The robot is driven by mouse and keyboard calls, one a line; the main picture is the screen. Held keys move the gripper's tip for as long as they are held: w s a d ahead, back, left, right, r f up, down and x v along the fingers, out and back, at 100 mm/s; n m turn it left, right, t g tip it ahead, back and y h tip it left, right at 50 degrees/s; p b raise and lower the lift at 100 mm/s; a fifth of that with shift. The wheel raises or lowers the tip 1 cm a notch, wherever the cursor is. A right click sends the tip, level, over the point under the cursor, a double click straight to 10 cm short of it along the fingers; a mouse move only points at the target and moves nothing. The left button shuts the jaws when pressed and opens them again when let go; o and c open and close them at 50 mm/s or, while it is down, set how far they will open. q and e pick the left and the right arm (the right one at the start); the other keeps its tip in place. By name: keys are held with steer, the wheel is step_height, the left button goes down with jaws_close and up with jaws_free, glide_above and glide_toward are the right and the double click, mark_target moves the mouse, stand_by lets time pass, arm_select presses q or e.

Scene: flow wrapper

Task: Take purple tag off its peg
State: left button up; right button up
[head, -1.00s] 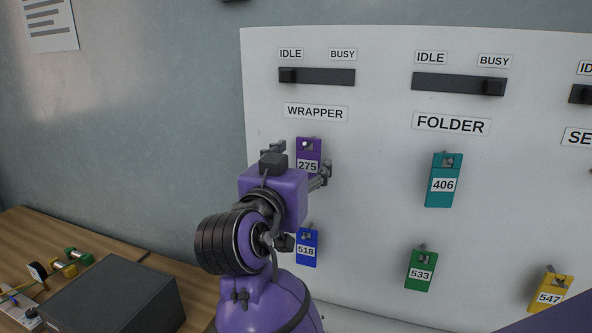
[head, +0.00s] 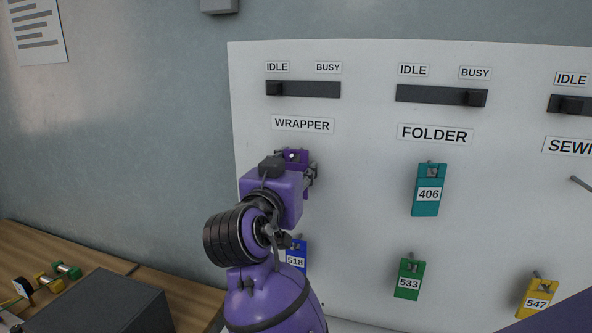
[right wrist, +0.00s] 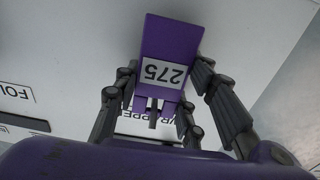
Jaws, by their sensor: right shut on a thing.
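The purple tag (head: 296,156) is below the WRAPPER label on the white board, mostly hidden behind my right gripper (head: 297,170) in the head view. In the right wrist view the tag (right wrist: 170,38) shows upside down with the number 275. There my right gripper (right wrist: 163,80) has its fingers on both sides of the tag, shut on it. A thin grey peg (right wrist: 152,119) shows at the tag's top end; I cannot tell whether it is still in the hole. My left gripper is not in view.
A blue tag 518 (head: 296,256) hangs just below my right gripper. A teal tag 406 (head: 428,178), green tag 533 (head: 409,279) and yellow tag 547 (head: 537,298) hang to the right. A bare peg (head: 581,183) sticks out at the right. A dark box (head: 110,305) stands lower left.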

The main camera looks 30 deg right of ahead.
steer(key=shift+r, duration=0.45)
steer(key=shift+c, duration=0.2)
stand_by(0.3)
steer(key=v, duration=0.9)
stand_by(1.4)
steer(key=shift+r, duration=0.1)
stand_by(0.4)
